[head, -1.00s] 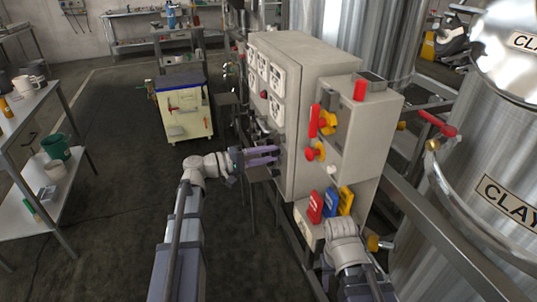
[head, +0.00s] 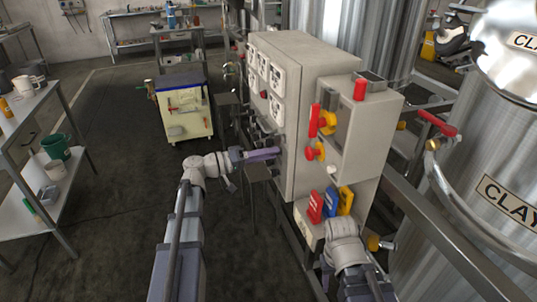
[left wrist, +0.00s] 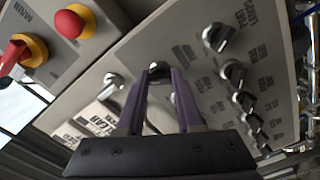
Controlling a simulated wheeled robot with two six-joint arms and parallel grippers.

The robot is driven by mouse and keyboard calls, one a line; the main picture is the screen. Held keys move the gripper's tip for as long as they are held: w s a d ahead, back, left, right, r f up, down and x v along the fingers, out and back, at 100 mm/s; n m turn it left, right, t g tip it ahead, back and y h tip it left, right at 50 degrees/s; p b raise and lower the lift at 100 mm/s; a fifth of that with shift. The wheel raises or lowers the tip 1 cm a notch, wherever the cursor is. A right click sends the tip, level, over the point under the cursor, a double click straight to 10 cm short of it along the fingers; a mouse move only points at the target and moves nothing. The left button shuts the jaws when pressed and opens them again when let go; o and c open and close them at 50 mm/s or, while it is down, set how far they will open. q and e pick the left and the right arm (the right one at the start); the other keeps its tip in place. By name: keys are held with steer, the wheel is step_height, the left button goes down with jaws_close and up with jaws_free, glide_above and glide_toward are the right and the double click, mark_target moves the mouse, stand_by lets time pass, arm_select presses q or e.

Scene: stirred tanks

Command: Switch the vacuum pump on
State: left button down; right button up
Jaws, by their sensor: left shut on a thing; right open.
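The grey control cabinet (head: 305,115) carries a row of rotary knobs on its left-facing panel. My left gripper (head: 278,152) is at the lower part of this panel. In the left wrist view its two purple fingers (left wrist: 159,76) are shut on a metallic selector knob (left wrist: 158,69), mostly hidden between the fingertips. Its label and pointer position cannot be read, so I cannot tell whether it is the vacuum pump switch. Of my right arm only the wrist shows at the bottom; its fingers are hidden.
Several other knobs (left wrist: 233,73) run along the panel right of the fingers. A red mushroom button (left wrist: 70,23) and a red-and-yellow rotary switch (left wrist: 20,52) sit at upper left. A steel tank (head: 490,150) stands right of the cabinet.

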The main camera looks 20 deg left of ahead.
stand_by(0.3)
arm_select(q)
steer(key=c, duration=0.6)
jaws_free()
steer(key=shift+o, duration=0.2)
steer(key=shift+a, duration=0.1)
steer(key=v, duration=0.7)
steer(key=shift+s+a, duration=0.25)
steer(key=shift+a, duration=0.05)
